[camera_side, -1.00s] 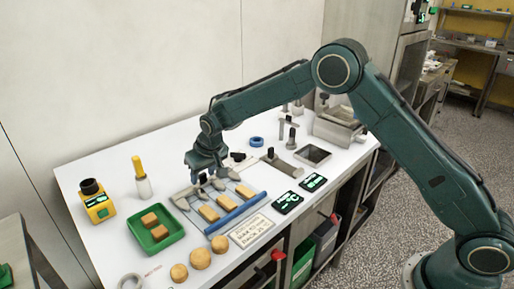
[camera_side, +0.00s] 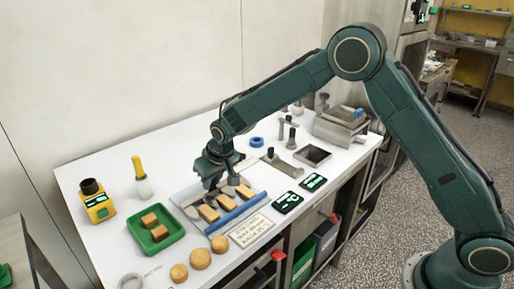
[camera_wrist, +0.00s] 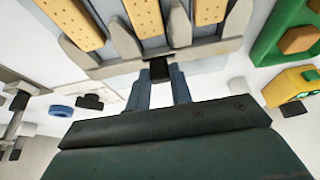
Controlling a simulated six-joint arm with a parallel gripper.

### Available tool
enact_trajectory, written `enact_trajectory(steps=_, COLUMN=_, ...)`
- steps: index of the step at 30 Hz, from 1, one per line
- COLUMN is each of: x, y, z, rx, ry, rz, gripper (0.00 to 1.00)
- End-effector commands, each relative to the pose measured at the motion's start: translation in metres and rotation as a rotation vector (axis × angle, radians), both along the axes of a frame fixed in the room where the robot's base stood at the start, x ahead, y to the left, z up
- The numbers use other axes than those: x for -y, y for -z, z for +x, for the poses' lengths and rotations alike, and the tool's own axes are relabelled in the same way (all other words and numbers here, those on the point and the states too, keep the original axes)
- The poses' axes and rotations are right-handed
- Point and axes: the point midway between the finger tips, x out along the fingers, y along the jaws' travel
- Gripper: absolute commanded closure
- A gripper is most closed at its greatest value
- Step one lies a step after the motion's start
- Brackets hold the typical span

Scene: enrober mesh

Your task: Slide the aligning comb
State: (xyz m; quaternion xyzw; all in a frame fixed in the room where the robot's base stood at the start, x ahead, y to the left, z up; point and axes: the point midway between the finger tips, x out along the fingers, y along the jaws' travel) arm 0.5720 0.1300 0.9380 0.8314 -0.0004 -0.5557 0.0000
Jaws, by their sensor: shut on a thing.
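The aligning comb (camera_wrist: 205,48) is a grey metal bar with several pointed teeth. In the wrist view the teeth stand between and beside three tan biscuit bars (camera_wrist: 145,16), (camera_wrist: 72,20), (camera_wrist: 210,10). My gripper (camera_wrist: 160,78) is shut on the comb's dark grip, between two blue-grey fingers. In the side view my gripper (camera_side: 212,184) is low over the light blue plate (camera_side: 183,198), at the back of the row of bars (camera_side: 208,214). The blue rail (camera_side: 238,210) lies along the front of the bars. My gripper partly hides the comb there.
A green tray (camera_side: 135,239) with two brown pieces, a yellow device (camera_side: 98,208) and a yellow-handled brush (camera_side: 141,178) stand left. Round biscuits (camera_side: 179,272), a label card (camera_side: 250,230) and dark displays (camera_side: 288,202) lie in front. Metal tools (camera_side: 278,165) stand right.

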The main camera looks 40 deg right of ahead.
Motion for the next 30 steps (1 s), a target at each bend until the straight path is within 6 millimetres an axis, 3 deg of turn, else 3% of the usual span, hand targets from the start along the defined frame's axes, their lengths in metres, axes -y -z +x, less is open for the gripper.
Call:
enact_trajectory(steps=9, x=-0.001, y=-0.001, z=-0.032, rx=0.001, ry=0.000, rz=0.001, gripper=1.00)
enact_trajectory(steps=21, x=-0.001, y=-0.001, z=-0.039, rx=-0.007, ry=-0.001, rz=0.001, gripper=1.00)
enact_trajectory(steps=22, x=-0.001, y=-0.001, z=-0.039, rx=-0.006, ry=-0.001, rz=0.001, gripper=0.72)
enact_trajectory(steps=24, x=-0.001, y=-0.001, z=-0.038, rx=-0.005, ry=-0.001, rz=0.001, gripper=0.59)
enact_trajectory(steps=30, x=0.000, y=0.000, z=-0.037, rx=-0.002, ry=-0.001, rz=0.001, gripper=0.56)
